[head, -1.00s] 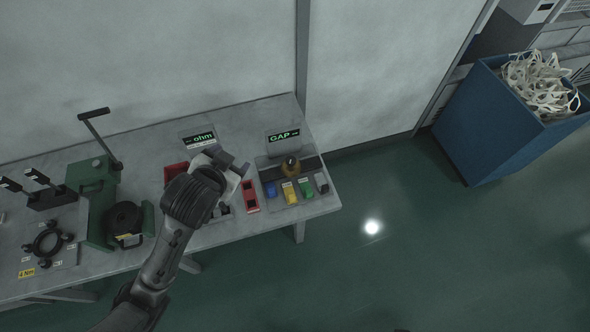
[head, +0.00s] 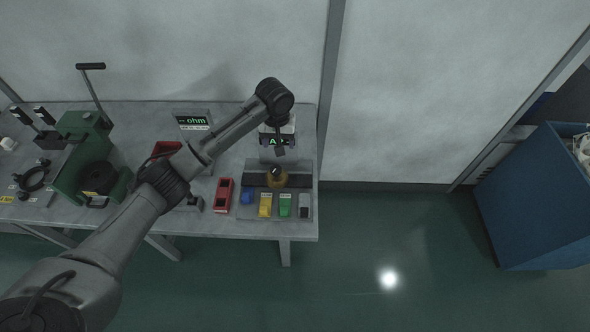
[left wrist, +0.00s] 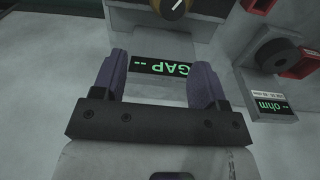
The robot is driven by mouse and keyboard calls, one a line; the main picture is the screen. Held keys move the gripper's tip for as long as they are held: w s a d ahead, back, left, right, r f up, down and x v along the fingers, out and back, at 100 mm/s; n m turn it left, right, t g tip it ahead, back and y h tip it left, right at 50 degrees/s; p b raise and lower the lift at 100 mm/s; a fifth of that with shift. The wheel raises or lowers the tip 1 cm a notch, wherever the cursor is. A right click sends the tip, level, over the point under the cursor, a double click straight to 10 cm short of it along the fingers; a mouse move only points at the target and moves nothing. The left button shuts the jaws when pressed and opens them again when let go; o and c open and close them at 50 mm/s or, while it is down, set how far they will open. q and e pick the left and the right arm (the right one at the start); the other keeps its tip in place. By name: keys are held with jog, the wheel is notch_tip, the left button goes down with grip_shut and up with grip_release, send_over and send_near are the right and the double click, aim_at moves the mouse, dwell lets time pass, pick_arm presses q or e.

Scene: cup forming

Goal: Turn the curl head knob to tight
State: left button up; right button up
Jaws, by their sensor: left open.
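A round brass and black knob (head: 276,177) stands on the dark strip of the station at the right end of the bench. I take it for the curl head knob, but no readable label confirms this. It also shows, cut off, at the top edge of the left wrist view (left wrist: 173,5), with a pale pointer line slanting up to the right. My left gripper (head: 280,149) is behind the knob and apart from it, in front of the GAP display (left wrist: 160,68). In the left wrist view the gripper (left wrist: 160,66) is open and empty, the display showing between its fingers.
Blue, yellow (head: 265,205), green (head: 285,205) and grey blocks line the station's front. A red holder (head: 223,195) stands left of them. The ohm display (head: 192,121) and green press (head: 85,160) are farther left. A blue bin (head: 535,195) stands right, on the floor.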

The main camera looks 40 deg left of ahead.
aim_at(276, 169)
pick_arm(q)
jog(key=f+n, duration=0.1)
jog(key=f, duration=0.3)
jog(key=s+f+n+b, duration=0.1)
jog(key=f, duration=0.3)
jog(key=a+f+n+b, duration=0.1)
jog(key=f, duration=0.2)
jog(key=shift+s+f, duration=0.2)
jog(key=shift+f, duration=1.15)
pick_arm(e)
jog(key=shift+s+a+f, duration=0.25)
jog(key=shift+a+f, duration=0.25)
jog(key=shift+f, duration=0.15)
jog(key=shift+s+a+f, duration=0.25)
jog(key=shift+a+f, duration=0.2)
jog(key=shift+f, duration=0.2)
pick_arm(q)
jog(key=shift+c, duration=0.4)
